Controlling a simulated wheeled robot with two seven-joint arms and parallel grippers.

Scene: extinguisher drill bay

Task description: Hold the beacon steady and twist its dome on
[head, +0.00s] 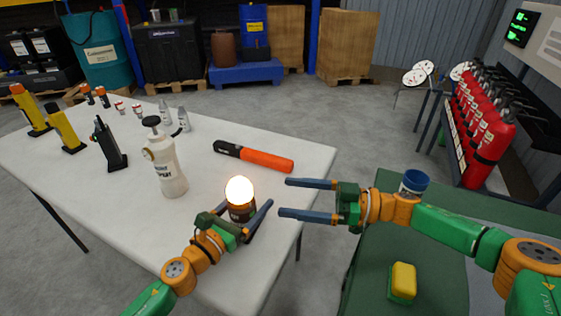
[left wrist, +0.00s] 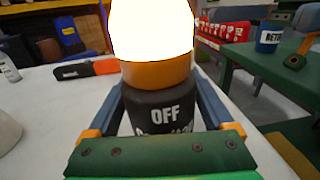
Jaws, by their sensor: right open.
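The beacon (head: 240,212) stands upright near the right edge of the white table. It has a dark base marked OFF (left wrist: 163,113), an orange collar and a brightly glowing dome (head: 239,190). The dome sits on top; glare hides its detail, and I cannot tell how tightly it is seated. My left gripper (head: 252,210) has its fingers on both sides of the dark base and appears shut on it. My right gripper (head: 284,197) is open and empty, right of the beacon, with its fingers pointing toward it.
An orange and black flashlight (head: 254,157) lies behind the beacon. A white spray bottle (head: 168,170) stands to its left. Radios and small bottles stand farther left. A green table (head: 366,272) at right carries a blue cup (head: 413,182) and a yellow-green sponge (head: 403,281).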

